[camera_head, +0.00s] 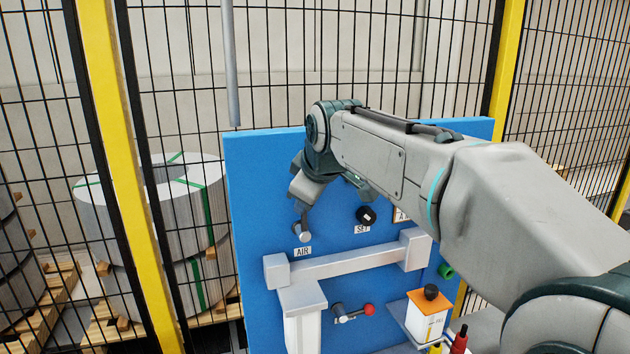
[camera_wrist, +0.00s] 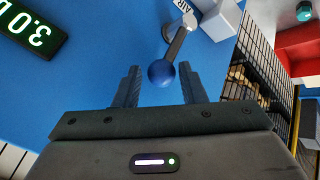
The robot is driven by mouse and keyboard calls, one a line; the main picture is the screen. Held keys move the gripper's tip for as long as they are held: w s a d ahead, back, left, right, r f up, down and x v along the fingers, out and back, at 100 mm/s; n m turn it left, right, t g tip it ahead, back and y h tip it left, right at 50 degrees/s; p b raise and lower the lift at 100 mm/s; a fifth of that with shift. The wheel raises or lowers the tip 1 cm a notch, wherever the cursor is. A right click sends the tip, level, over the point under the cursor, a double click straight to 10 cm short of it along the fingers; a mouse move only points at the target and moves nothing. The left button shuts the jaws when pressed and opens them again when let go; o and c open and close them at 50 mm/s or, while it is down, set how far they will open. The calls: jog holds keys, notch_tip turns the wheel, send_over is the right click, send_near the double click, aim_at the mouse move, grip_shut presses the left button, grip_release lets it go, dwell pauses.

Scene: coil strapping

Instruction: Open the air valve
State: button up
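The air valve (camera_head: 301,233) is a small grey fitting on the blue panel (camera_head: 252,190), just above the AIR label (camera_head: 303,251). In the wrist view its grey lever (camera_wrist: 177,44) ends in a blue ball (camera_wrist: 161,73). My gripper (camera_wrist: 158,78) is open, with one dark finger on each side of the ball. I see a gap between the ball and each finger, so it is not gripped. In the head view my wrist hangs in front of the panel above the valve. The ball and the fingertips cannot be made out there.
A black SET knob (camera_head: 366,216) is right of the valve. A grey rail (camera_head: 345,265) juts out below it. A red-balled lever (camera_head: 352,312), a green button (camera_head: 445,271) and a small box (camera_head: 427,315) are lower.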

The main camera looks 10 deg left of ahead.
jog(key=b+v, duration=0.2)
jog(key=v, duration=1.1)
jog(key=shift+d+f, duration=0.1)
jog(key=s+d+f+m+g+h, duration=0.1)
jog(key=s+d+f+m, duration=0.4)
jog(key=f, duration=0.5)
jog(key=s+d+f+m+g+h, duration=0.1)
jog(key=s+d+f+m, duration=0.4)
jog(key=d+f, duration=0.5)
jog(key=s+d+f+m+g+h+b, duration=0.1)
jog(key=s+d+f+m, duration=0.3)
jog(key=s+d+f, duration=0.3)
notch_tip(320, 180, down, 5)
jog(key=shift+s+d+f+m+h, duration=0.25)
jog(key=shift+s+d+m+h, duration=0.1)
jog(key=shift+s+m+h, duration=0.05)
